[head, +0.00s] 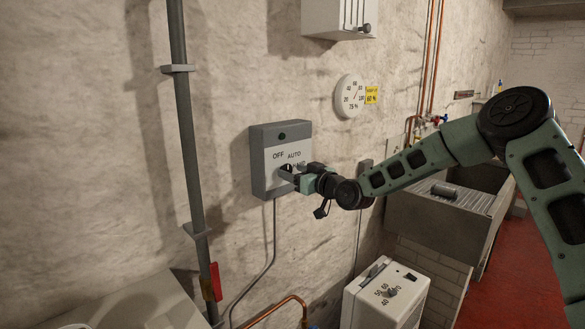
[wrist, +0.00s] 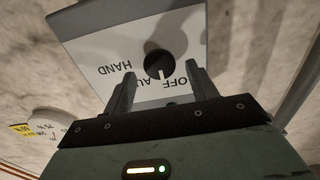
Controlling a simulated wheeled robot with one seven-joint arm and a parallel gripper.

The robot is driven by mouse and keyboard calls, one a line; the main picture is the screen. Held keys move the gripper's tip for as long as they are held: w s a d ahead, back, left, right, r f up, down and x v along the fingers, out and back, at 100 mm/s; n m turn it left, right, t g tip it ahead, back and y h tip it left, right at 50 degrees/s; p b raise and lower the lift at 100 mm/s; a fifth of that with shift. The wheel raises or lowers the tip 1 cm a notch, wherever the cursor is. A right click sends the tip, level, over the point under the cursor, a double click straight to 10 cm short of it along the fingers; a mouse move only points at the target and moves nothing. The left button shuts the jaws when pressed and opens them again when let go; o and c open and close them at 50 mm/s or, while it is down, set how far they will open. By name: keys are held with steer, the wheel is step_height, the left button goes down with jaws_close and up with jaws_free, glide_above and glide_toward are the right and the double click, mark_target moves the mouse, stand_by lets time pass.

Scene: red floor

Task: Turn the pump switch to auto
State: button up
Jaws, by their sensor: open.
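The pump switch is a grey box with a white face plate (head: 275,158) on the wall, labelled OFF, AUTO and HAND. In the wrist view its plate (wrist: 95,55) appears upside down, with a round black knob (wrist: 155,62). The knob's pale mark points toward the OFF and AUTO lettering; I cannot tell which of the two it marks. My gripper (head: 286,173) is at the lower part of the plate and hides the knob in the head view. In the wrist view my gripper (wrist: 160,78) is open, one finger on each side of the knob; contact is not clear.
A vertical pipe (head: 183,120) runs left of the switch. A round gauge (head: 348,96) with a yellow label (head: 371,95) is at upper right. A white box with a dial (head: 385,296) stands below, and a grey sink (head: 435,215) is at right.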

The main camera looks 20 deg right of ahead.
steer(key=shift+w+a, duration=0.25)
steer(key=shift+w, duration=0.3)
steer(key=c, duration=1)
steer(key=shift+o, duration=0.2)
steer(key=shift+f+m+b, duration=0.1)
steer(key=shift+m+b, duration=0.2)
steer(key=m+b, duration=0.2)
steer(key=shift+m, duration=0.4)
steer(key=m+b, duration=0.2)
steer(key=m, duration=0.3)
steer(key=shift+d, duration=0.15)
steer(key=shift+m, duration=0.3)
